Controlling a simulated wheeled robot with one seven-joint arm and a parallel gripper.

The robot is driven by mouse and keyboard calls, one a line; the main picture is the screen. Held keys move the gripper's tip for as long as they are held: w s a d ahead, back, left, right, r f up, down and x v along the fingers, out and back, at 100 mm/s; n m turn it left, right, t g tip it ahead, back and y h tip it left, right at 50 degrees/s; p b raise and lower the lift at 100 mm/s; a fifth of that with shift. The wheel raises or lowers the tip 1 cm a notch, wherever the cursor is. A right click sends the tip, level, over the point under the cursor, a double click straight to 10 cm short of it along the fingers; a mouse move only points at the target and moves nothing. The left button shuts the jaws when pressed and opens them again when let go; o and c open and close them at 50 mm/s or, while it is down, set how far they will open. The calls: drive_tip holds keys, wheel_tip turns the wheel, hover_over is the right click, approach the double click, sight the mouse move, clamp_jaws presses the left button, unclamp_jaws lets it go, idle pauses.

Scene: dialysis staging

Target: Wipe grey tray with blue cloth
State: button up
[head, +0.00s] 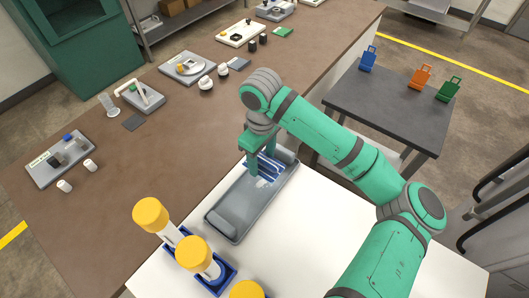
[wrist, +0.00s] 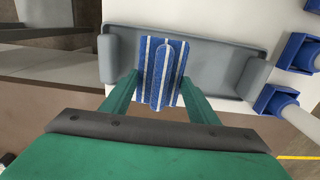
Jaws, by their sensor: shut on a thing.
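The grey tray (head: 237,205) lies on the white table top, a long shallow tray with raised ends; it also shows in the wrist view (wrist: 220,68). The blue cloth (wrist: 150,70) has white stripes and lies over one end of the tray, with a raised fold in its middle. It also shows in the head view (head: 269,168), partly hidden by my gripper. My gripper (head: 261,168) is over that end of the tray. Its green fingers are on either side of the cloth in the wrist view (wrist: 160,92), shut on it.
Yellow-capped bottles (head: 152,216) stand in blue holders near the front of the white table (head: 300,250), close to the tray. A brown counter (head: 150,160) with several small trays and cups runs behind. A dark side table (head: 390,105) holds blue, orange and green tags.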

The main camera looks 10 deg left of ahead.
sight(255, 186)
drive_tip(key=f, duration=0.2)
drive_tip(key=shift+s+f, duration=0.25)
drive_tip(key=shift+f, duration=0.05)
drive_tip(key=shift+w+f, duration=0.15)
drive_tip(key=shift+f, duration=0.85)
drive_tip(key=shift+f, duration=1)
drive_tip(key=shift+s+a+r, duration=0.1)
drive_tip(key=shift+s+a, duration=0.2)
drive_tip(key=shift+s, duration=0.55)
drive_tip(key=shift+s+a, duration=0.3)
drive_tip(key=shift+s, duration=0.5)
drive_tip(key=shift+w+d+f, duration=0.1)
drive_tip(key=shift+w+d, duration=0.15)
drive_tip(key=shift+w, duration=0.3)
drive_tip(key=shift+w+d+f, duration=0.15)
drive_tip(key=shift+w+d, duration=0.05)
drive_tip(key=shift+w, duration=0.4)
drive_tip(key=shift+w+d+f, duration=0.1)
drive_tip(key=shift+w+d, duration=0.15)
drive_tip(key=shift+w, duration=0.3)
drive_tip(key=shift+c, duration=0.4)
drive_tip(key=shift+w, duration=0.1)
